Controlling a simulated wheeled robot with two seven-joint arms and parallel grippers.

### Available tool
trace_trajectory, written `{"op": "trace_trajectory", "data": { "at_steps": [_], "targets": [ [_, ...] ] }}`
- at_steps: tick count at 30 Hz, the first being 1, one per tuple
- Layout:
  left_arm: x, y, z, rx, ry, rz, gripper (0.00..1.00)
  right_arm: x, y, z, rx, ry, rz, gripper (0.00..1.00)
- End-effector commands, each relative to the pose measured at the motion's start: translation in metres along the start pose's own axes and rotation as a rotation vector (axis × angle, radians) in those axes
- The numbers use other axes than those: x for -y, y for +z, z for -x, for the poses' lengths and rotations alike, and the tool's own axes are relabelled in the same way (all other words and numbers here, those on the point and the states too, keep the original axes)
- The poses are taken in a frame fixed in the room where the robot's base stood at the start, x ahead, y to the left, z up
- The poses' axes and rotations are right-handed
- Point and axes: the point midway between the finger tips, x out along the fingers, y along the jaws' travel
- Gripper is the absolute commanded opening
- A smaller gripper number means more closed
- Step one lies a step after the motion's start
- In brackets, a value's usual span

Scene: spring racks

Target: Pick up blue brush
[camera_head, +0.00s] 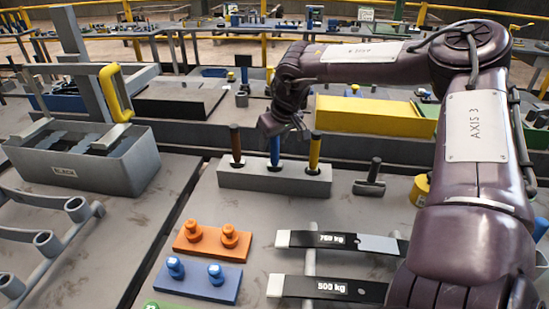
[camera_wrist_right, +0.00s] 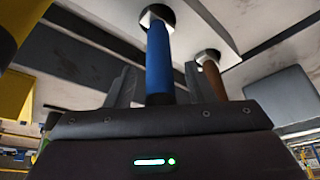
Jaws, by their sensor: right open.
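The blue brush (camera_head: 275,150) stands upright in the middle hole of a grey holder block (camera_head: 230,178). A brown-handled brush (camera_head: 236,146) stands to its left and a yellow-handled one (camera_head: 314,152) to its right. My right gripper (camera_head: 277,128) is at the top of the blue handle in the head view. In the right wrist view, the blue handle (camera_wrist_right: 158,60) shows between the two spread fingers of my right gripper (camera_wrist_right: 158,85), with gaps on both sides. The brush's lower end is hidden in the holder. My left gripper is not in view.
A dark-handled tool (camera_head: 369,180) stands right of the holder. Orange (camera_head: 212,245) and blue (camera_head: 198,280) blocks with pegs lie in front, beside labelled bars (camera_head: 340,241). A grey bin (camera_head: 85,165) stands at left, and a yellow box (camera_head: 375,116) behind the holder.

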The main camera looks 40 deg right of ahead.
Motion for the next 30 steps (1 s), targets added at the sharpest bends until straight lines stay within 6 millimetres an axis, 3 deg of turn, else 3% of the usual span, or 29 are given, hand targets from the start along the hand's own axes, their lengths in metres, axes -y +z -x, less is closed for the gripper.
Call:
{"op": "trace_trajectory", "data": {
  "at_steps": [8, 19, 30],
  "targets": [
    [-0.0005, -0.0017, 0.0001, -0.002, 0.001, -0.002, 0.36, 0.0002, -0.0004, -0.0024, -0.002, 0.0, 0.0, 0.48],
    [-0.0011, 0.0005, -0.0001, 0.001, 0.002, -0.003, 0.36, 0.0, -0.0004, -0.0022, -0.002, 0.0, 0.0, 0.0],
    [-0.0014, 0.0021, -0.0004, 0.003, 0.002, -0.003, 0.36, 0.0001, -0.0014, -0.0005, -0.003, 0.0, 0.0, 0.0]
  ]
}}
